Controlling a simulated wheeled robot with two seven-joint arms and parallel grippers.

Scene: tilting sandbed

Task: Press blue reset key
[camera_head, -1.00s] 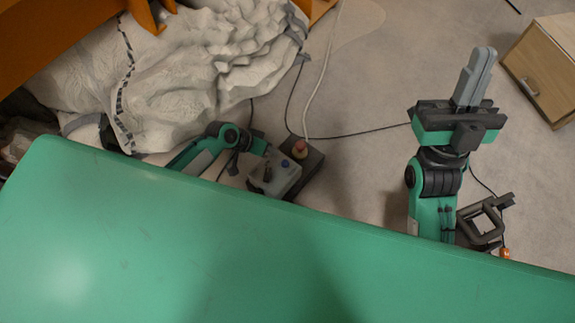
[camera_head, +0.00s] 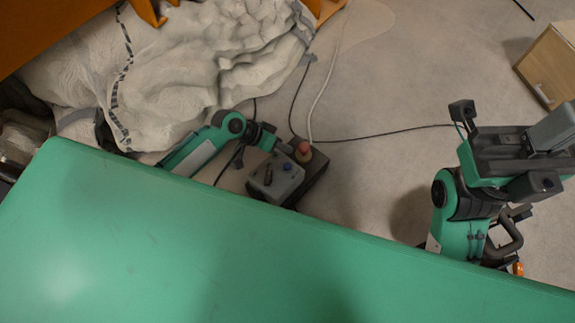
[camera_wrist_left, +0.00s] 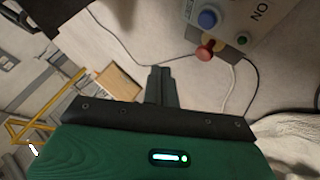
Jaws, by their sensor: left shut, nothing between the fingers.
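The blue key (camera_head: 287,166) is a round button on top of a grey control box (camera_head: 262,186) in the head view. In the left wrist view the blue key (camera_wrist_left: 207,18) is large, near the top edge on the box's pale panel. My left gripper (camera_head: 285,148) is beside the box's far side, mostly small and dark in the head view. In the left wrist view its fingers (camera_wrist_left: 162,72) are shut and empty, apart from the key in the picture. My right gripper (camera_head: 556,130) is at the right edge, its fingers together, with nothing seen in them.
A red mushroom button (camera_head: 303,149) sits close to the blue key; it also shows in the left wrist view (camera_wrist_left: 205,52). Pale rumpled sandbed (camera_head: 180,80) lies left. Cables (camera_head: 390,132) cross the floor. A wooden cabinet (camera_head: 550,65) stands right. The middle floor is mostly clear.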

